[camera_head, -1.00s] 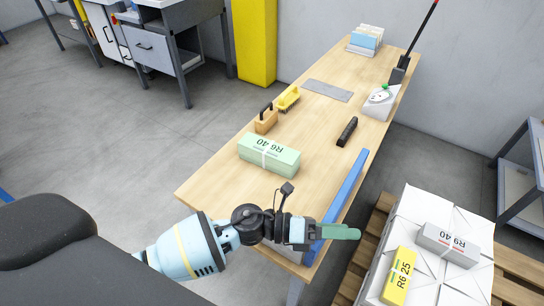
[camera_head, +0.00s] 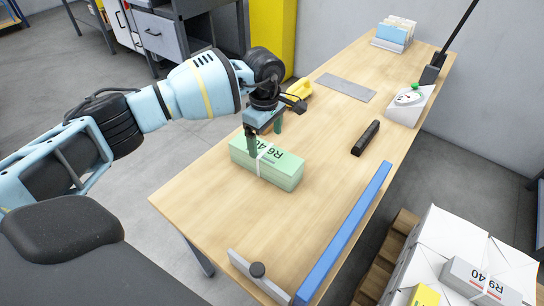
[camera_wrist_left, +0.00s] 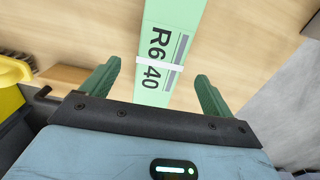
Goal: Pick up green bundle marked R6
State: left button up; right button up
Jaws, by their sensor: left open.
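The green bundle (camera_head: 275,168) marked R6 40 lies on the wooden table, with a white band around its middle. My left gripper (camera_head: 265,138) is open above the bundle's far left part in the head view. In the left wrist view the green bundle (camera_wrist_left: 168,45) lies ahead of the left gripper (camera_wrist_left: 158,92), between the lines of its two green fingers. The fingers look apart from the bundle, though the gap in height is hard to judge. My right gripper is not in view.
A yellow brush (camera_head: 299,92) lies behind the gripper. A black object (camera_head: 366,138), a blue rail (camera_head: 345,232) and a white scale (camera_head: 410,104) are to the right. White stacks with a grey R9 40 bundle (camera_head: 480,282) and a yellow bundle (camera_head: 424,296) stand at lower right.

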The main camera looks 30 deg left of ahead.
aim_at(265, 151)
pick_arm(q)
jog(key=shift+a, duration=0.2)
jog(key=shift+s+f, duration=0.1)
jog(key=shift+f, duration=0.5)
jog(key=shift+d+f, duration=0.1)
jog(key=shift+f, duration=0.65)
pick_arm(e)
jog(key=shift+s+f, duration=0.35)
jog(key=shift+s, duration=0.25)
pick_arm(q)
notch_tip(265, 151, down, 5)
jog(key=shift+f+b, duration=0.1)
jog(key=shift+b, duration=0.25)
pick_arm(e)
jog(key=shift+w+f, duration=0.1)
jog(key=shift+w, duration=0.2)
pick_arm(q)
jog(key=shift+c, duration=0.2)
